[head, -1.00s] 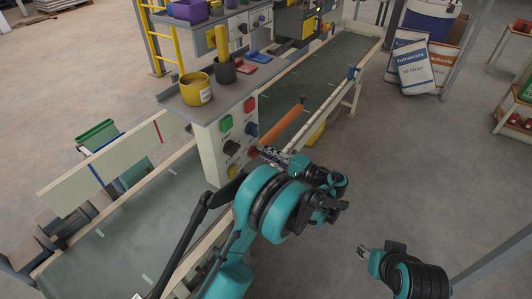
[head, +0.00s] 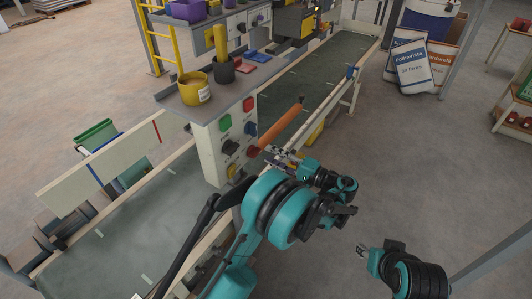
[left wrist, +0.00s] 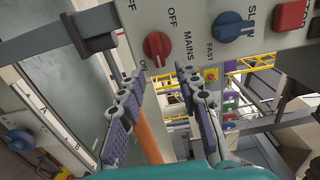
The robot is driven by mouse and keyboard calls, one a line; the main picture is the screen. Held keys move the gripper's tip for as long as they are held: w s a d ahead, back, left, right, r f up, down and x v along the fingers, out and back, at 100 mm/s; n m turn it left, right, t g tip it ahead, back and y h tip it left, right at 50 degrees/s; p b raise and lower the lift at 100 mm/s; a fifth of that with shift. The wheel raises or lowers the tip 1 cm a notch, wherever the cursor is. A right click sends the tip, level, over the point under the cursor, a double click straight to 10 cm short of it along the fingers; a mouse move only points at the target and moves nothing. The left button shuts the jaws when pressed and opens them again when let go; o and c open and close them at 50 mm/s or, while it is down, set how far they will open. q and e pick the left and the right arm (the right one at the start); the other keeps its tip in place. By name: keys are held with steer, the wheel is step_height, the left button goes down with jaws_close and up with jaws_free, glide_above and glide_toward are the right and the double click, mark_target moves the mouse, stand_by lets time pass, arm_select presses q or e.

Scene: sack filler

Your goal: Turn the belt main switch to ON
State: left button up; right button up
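The red MAINS knob (left wrist: 157,47) sits on the pale control panel (left wrist: 190,15), with OFF and ON printed beside it. Its handle lies nearly upright in the left wrist view; I cannot tell surely which mark it points to. In the head view the red knob (head: 253,151) is at the panel's lower right. My left gripper (head: 277,152) is just right of it, apart from it. In the left wrist view the left gripper (left wrist: 156,88) has its fingers spread, with nothing between the tips. My right gripper (head: 361,249) is away at the lower right, too small to judge.
Green (head: 225,122) and red (head: 251,102) buttons sit above. An orange roller (head: 283,127) lies behind my left gripper. The conveyor belt (head: 310,78) runs past the panel.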

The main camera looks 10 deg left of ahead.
arm_select(q)
steer(key=v, duration=0.8)
steer(key=shift+d, duration=0.3)
steer(key=shift+s, duration=0.15)
